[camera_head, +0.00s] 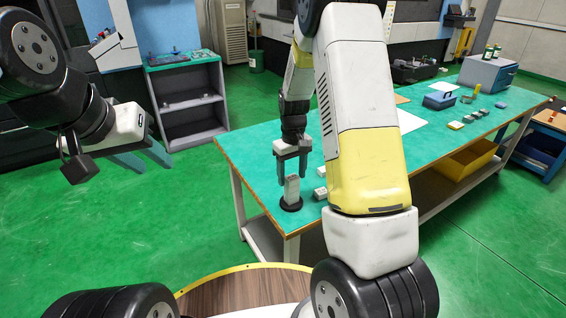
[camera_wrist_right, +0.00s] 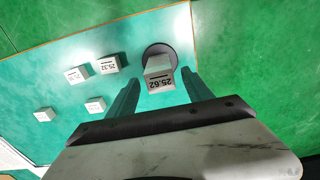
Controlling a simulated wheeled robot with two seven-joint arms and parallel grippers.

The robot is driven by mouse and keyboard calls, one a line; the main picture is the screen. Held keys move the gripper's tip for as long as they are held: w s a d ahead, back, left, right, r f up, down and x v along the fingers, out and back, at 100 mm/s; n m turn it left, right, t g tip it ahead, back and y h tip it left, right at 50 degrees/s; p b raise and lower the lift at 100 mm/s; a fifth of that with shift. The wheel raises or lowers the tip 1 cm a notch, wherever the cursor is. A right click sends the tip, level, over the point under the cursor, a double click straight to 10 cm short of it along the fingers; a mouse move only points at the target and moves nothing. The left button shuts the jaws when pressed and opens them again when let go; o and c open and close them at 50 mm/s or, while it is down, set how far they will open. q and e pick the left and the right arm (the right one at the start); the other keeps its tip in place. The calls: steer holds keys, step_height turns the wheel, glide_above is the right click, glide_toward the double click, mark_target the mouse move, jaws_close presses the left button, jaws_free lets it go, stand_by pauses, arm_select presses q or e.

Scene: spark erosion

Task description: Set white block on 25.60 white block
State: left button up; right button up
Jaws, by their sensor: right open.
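A white block (camera_wrist_right: 159,75) stands upright on a black round base (camera_wrist_right: 172,54) near the table corner. Its label is upside down in the wrist view and seems to read 25.62. In the head view the block (camera_head: 291,190) looks tall; I cannot tell whether it is one block or a stack. My right gripper (camera_head: 292,174) is open just above it, fingers pointing down on either side of its top, holding nothing. Other white blocks lie beside it, one labelled about 25.32 (camera_wrist_right: 108,65) and another (camera_wrist_right: 77,74). My left gripper (camera_head: 143,158) is open and empty, away from the table.
The green table (camera_head: 240,150) runs back to the right. Two smaller blocks sit at the left of the wrist view (camera_wrist_right: 95,104), (camera_wrist_right: 44,115). A grey shelf (camera_head: 190,95) stands left.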

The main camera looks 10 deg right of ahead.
mark_target(292, 178)
step_height(292, 178, up, 12)
steer(key=s+r+m+t+y, duration=0.2)
steer(key=s+r+t, duration=0.1)
steer(key=s+r, duration=0.75)
steer(key=s+a+r+t, duration=0.1)
steer(key=s, duration=0.6)
steer(key=s+a+r+m+t, duration=0.1)
steer(key=s+r+t, duration=0.1)
steer(key=s, duration=0.4)
steer(key=shift+s+r, duration=0.25)
steer(key=shift+s, duration=0.15)
steer(key=shift+a, duration=0.1)
